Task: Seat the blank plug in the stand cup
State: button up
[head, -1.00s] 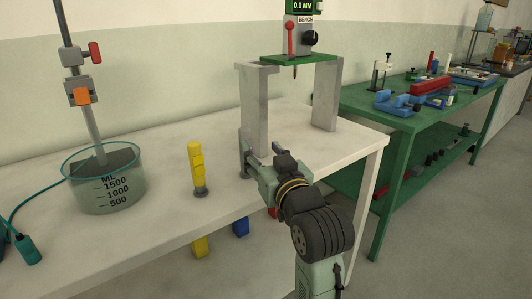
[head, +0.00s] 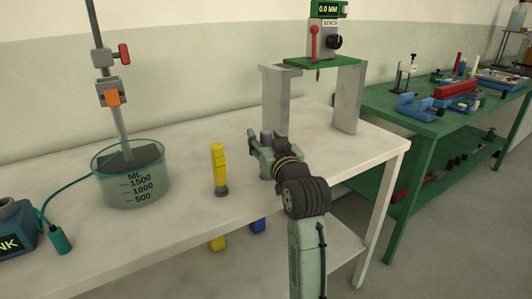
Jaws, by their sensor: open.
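My gripper (head: 257,137) is in the head view above the white table, just in front of the left leg of the grey bench stand (head: 276,100). Its jaws are open, seen from behind and partly hidden by my wrist. A small dark grey rounded piece (head: 266,136) shows at the jaws; I cannot tell whether it is the blank plug or a finger part. I cannot make out the stand cup for certain.
A green bench (head: 420,120) with tools stands behind at right. The table front is clear.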

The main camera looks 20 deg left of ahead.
jog(key=shift+c, duration=0.2)
grip_shut()
dwell(0.4)
